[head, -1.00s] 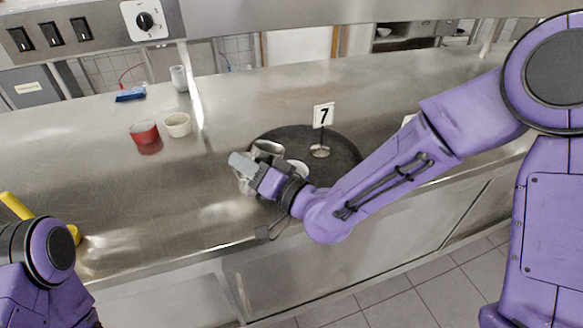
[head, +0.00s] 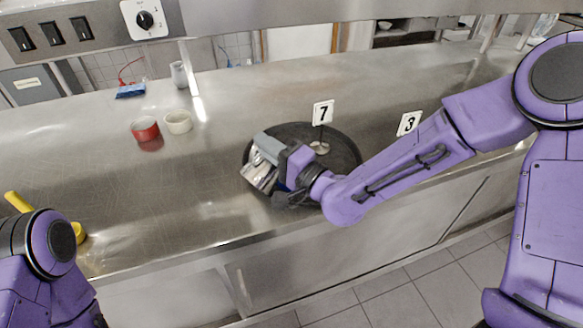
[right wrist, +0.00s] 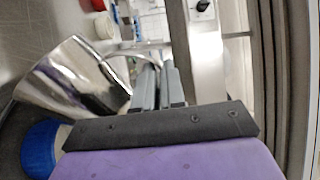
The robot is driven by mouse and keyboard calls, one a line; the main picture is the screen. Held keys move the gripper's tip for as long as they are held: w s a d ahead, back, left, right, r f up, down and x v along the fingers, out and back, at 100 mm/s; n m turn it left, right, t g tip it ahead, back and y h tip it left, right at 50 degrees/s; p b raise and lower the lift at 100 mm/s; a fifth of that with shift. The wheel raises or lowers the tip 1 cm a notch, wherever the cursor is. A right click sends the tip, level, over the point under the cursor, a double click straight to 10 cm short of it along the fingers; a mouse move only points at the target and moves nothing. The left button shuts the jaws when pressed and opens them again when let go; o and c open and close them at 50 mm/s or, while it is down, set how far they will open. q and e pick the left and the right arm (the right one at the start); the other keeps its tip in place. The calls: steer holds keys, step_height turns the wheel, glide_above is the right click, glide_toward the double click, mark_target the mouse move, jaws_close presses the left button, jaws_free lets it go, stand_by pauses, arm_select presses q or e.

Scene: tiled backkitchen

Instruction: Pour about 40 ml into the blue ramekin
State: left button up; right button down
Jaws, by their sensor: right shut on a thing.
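My right gripper (head: 272,147) is shut on a shiny metal jug (head: 258,174) and holds it tilted over the dark round mat (head: 345,143). In the right wrist view the gripper fingers (right wrist: 160,86) are at the handle side of the jug (right wrist: 70,82). The blue ramekin (right wrist: 38,150) shows there at the lower left, close to the jug and partly cut off by my gripper's body. I cannot see any liquid stream. My left arm is at the lower left, with its gripper out of view.
A red ramekin (head: 145,128) and a cream ramekin (head: 178,122) stand left of the mat. A number 7 sign (head: 322,112) stands on the mat, and a number 3 sign (head: 408,123) is behind my right arm. A yellow-handled thing (head: 17,202) is near my left arm.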

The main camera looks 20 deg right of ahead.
steer(key=shift+w+d+f+m+t, duration=0.2)
steer(key=shift+d+m, duration=0.3)
steer(key=shift+m, duration=0.2)
steer(key=shift+w+d+f+m+t, duration=0.1)
steer(key=shift+w+d+m, duration=0.1)
steer(key=shift+d+m, duration=0.4)
steer(key=shift+w+d+r+m+h+p, duration=0.2)
steer(key=shift+r+m+h+p, duration=0.15)
steer(key=shift+m, duration=0.25)
stand_by(1.5)
steer(key=shift+s+a+f+n+b, duration=0.2)
steer(key=shift+f+n+b, duration=0.1)
steer(key=shift+f+b, duration=0.15)
steer(key=n, duration=0.1)
steer(key=a+n, duration=0.1)
steer(key=n, duration=0.1)
steer(key=s+a+r+n+g+y, duration=0.1)
steer(key=shift+s+a+n, duration=0.1)
steer(key=shift+a+n, duration=0.1)
steer(key=shift+n, duration=0.1)
steer(key=shift+a+r, duration=0.1)
steer(key=shift+a, duration=0.05)
steer(key=shift+d, duration=0.2)
steer(key=shift+a, duration=0.1)
